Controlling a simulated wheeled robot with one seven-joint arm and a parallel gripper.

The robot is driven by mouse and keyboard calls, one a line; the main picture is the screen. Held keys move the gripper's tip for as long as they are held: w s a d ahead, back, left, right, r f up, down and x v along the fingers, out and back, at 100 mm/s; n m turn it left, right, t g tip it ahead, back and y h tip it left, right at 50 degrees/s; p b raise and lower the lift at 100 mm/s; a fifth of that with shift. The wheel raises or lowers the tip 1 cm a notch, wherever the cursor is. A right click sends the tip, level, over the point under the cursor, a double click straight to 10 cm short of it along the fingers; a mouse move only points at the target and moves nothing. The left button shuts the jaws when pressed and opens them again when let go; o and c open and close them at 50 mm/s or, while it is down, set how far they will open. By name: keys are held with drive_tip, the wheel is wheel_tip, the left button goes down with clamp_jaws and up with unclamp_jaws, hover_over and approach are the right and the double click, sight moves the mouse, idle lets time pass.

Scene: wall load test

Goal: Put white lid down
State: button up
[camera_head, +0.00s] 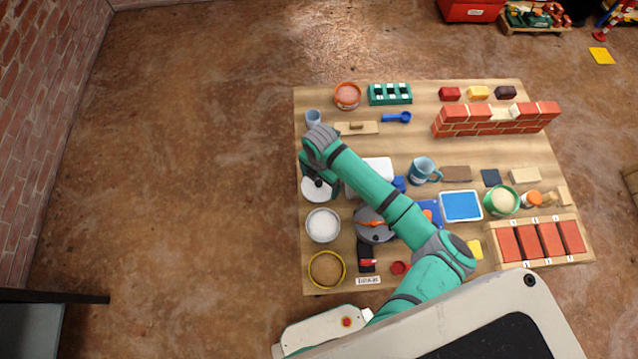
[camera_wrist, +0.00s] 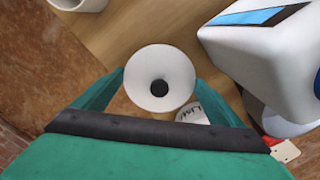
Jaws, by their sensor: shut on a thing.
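The white lid (camera_wrist: 160,60) is a round white disc with a black knob in its middle. My gripper (camera_wrist: 160,82) is shut on it, with one teal finger at each side in the wrist view. A white round thing with a dark spot (camera_head: 318,187) shows below my gripper at the table's left edge in the head view. Part of a white container with dark lettering (camera_wrist: 194,113) shows just beyond the lid, lower right. My gripper hides the rest of it. I cannot tell how high the lid is above the wooden table (camera_head: 440,150).
A white box with a blue-edged slot (camera_wrist: 262,45) stands close on the right. A pale cup (camera_head: 313,117) is farther back. A bowl of white powder (camera_head: 323,225) stands in front. Left of the table edge is bare floor (camera_head: 190,180).

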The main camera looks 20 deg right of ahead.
drive_tip(key=shift+a+f, duration=0.15)
drive_tip(key=shift+f, duration=0.95)
drive_tip(key=shift+w+f, duration=0.1)
drive_tip(key=o, duration=0.8)
